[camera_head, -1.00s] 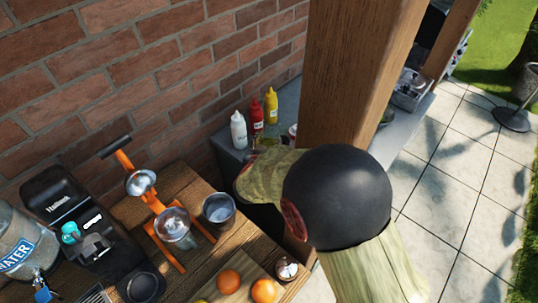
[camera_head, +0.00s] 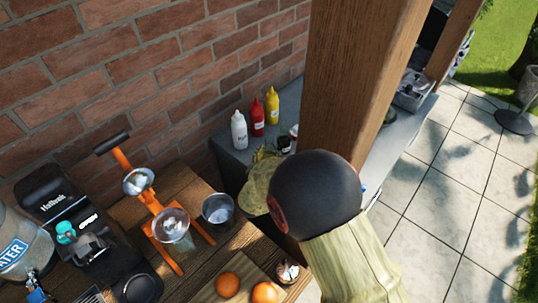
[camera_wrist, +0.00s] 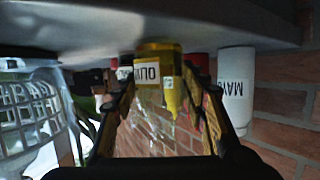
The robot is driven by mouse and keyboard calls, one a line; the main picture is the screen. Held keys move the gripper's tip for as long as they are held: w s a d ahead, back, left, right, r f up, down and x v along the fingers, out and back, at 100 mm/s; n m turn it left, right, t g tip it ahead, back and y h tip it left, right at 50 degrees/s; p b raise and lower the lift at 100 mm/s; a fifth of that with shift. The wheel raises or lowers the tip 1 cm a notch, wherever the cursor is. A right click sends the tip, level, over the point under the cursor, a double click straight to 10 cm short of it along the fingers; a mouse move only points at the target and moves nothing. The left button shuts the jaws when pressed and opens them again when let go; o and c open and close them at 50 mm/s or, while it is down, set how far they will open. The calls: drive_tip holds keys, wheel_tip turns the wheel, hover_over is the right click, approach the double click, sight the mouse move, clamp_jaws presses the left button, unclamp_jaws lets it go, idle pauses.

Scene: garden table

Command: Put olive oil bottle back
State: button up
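The olive oil bottle (camera_wrist: 146,75) is yellowish and clear, with a white "OLIO" label, and appears upside down in the wrist view. Its base meets the grey counter (camera_wrist: 60,28). My gripper (camera_wrist: 160,82) has its two fingers on either side of the bottle, apart from each other. I cannot tell if they touch it. In the head view, my forearm and the wooden post hide most of the gripper and I cannot make out the bottle.
White mayo (camera_head: 239,130), red (camera_head: 257,117) and yellow (camera_head: 272,105) squeeze bottles stand on the counter near the brick wall. The mayo (camera_wrist: 236,90) also shows in the wrist view. A wooden post (camera_head: 352,80) stands close to my arm. A metal cup (camera_head: 218,210) and orange juicer (camera_head: 150,200) stand on the wooden table.

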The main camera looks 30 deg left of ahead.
drive_tip(key=o, duration=0.4)
drive_tip(key=shift+o, duration=0.2)
drive_tip(key=shift+s+r, duration=0.1)
drive_tip(key=shift+r, duration=0.15)
drive_tip(key=p+v, duration=0.2)
drive_tip(key=v, duration=1)
